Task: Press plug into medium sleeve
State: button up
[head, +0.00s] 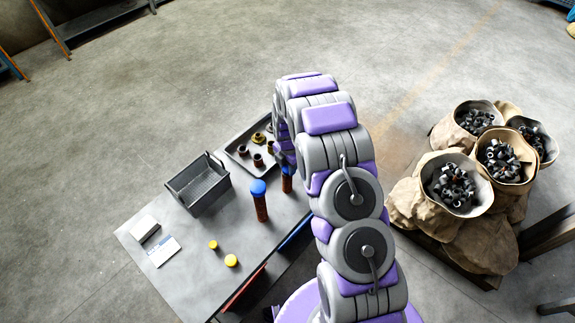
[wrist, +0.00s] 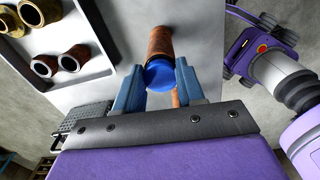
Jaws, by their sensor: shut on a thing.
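In the wrist view a blue plug (wrist: 160,77) sits between the two fingers of my gripper (wrist: 160,70), which is shut on it. A brown sleeve (wrist: 158,42) lies directly beyond the plug; I cannot tell how deep the plug sits in it. In the head view my gripper (head: 284,162) is largely hidden behind my arm, above a brown sleeve (head: 287,184) standing near the table's right edge. A taller brown sleeve (head: 262,209) with a blue plug (head: 258,187) on top stands upright just left of it. A small brown patch shows between the fingers below the held plug.
A grey tray (head: 232,152) with several loose sleeves is at the table's back. A dark grey crate (head: 197,184) is left of it. Sacks (head: 455,183) of parts stand right of my arm.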

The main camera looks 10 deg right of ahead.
jog(key=shift+f, duration=0.1)
jog(key=o, duration=1.1)
jog(key=shift+o, duration=0.3)
jog(key=o, duration=0.4)
jog(key=shift+r+p, duration=0.7)
jog(key=shift+r, duration=1.85)
